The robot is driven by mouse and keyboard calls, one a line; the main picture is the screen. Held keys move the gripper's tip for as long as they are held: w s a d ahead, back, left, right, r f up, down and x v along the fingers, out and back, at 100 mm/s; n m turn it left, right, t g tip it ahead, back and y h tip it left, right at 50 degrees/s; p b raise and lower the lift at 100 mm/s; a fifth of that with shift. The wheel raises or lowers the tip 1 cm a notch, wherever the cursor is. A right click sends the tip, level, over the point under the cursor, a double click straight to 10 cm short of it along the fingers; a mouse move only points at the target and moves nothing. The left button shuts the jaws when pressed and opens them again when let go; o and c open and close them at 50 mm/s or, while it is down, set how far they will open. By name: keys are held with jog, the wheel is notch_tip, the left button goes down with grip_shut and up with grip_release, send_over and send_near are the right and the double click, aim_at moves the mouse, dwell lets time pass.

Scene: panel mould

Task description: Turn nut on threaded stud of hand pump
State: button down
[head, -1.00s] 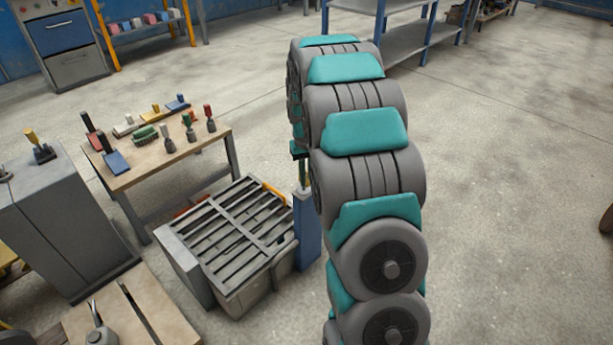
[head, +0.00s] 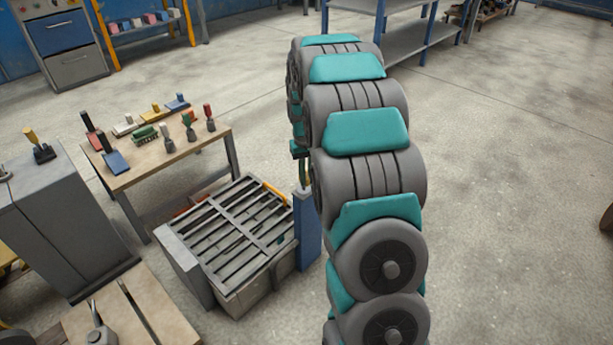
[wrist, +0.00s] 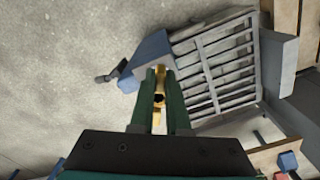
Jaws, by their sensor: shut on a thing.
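In the wrist view my gripper (wrist: 160,82) has its two green fingers shut on a small brass-coloured nut (wrist: 159,98). A dark opening shows in the middle of the nut. The blue hand pump (wrist: 152,47) stands just beyond the fingertips, with a dark handle (wrist: 111,73) at its left. In the head view the blue body of the pump (head: 307,228) stands to the right of the grated box, and my arm covers part of it. The threaded stud cannot be made out clearly; the fingers and nut hide that spot.
A grey slatted box (head: 228,240) stands close beside the pump. A wooden table (head: 150,178) with brushes and small tools is behind it to the left. A grey cabinet (head: 60,220) stands at the far left. The concrete floor to the right is free.

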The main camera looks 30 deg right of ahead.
jog(key=shift+f+b, duration=0.55)
jog(key=shift+f, duration=1.25)
dwell(0.4)
jog(key=c, duration=0.8)
grip_release()
notch_tip(320, 180, up, 7)
jog(key=shift+r, duration=0.35)
jog(key=shift+s+a, duration=0.1)
